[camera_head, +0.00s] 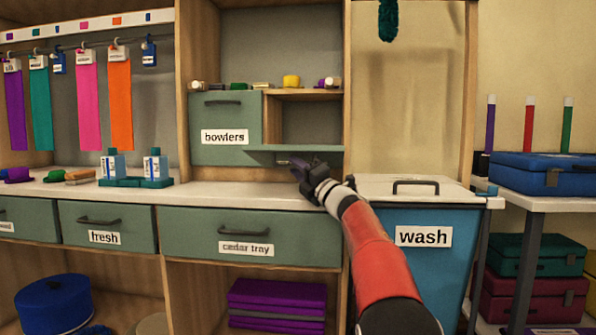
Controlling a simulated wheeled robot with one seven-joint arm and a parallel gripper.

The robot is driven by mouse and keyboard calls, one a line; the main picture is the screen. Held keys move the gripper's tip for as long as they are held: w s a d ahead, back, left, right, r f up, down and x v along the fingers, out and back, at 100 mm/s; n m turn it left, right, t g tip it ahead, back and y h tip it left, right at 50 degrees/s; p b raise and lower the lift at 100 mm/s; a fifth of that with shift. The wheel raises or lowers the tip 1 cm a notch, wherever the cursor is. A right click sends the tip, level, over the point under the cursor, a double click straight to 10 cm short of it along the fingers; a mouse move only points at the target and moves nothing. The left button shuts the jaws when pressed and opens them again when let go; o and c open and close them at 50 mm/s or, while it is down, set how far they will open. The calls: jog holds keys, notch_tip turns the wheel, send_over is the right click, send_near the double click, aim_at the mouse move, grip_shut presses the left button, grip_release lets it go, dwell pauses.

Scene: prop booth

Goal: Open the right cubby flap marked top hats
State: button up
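The right cubby (310,124) stands open, its grey-green inside showing beside the shut left flap (225,120) marked "bowlers". The right flap (300,149) is folded down at the cubby's bottom edge and lies about level, seen nearly edge-on. No "top hats" label shows, as the flap's front face is turned away. My gripper (298,166) is just under the flap, near its outer edge and above the counter. Its fingers are small and dark here, so I cannot tell whether they are open or touch the flap or its handle.
The counter (235,196) below is clear around my gripper. A blue "wash" bin (420,250) with a pale lid stands right of my arm. Small coloured items, including a yellow one (291,81), sit on top of the cubbies. Bottles (155,165) stand on the counter at left.

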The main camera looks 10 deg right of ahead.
jog(key=shift+s+a+r, duration=0.15)
jog(key=shift+s+r, duration=0.05)
jog(key=shift+r, duration=0.15)
jog(key=shift+f, duration=0.1)
jog(key=shift+s+f, duration=0.1)
jog(key=shift+s, duration=0.05)
jog(key=b+v, duration=0.1)
jog(key=v, duration=0.6)
jog(key=shift+s+d, duration=0.15)
jog(key=shift+d, duration=0.1)
jog(key=shift+d, duration=0.1)
jog(key=s+d+f, duration=0.1)
jog(key=d+f, duration=0.5)
jog(key=shift+s+f+b, duration=0.25)
jog(key=shift+s+b, duration=0.05)
jog(key=shift+s, duration=0.1)
dwell(0.8)
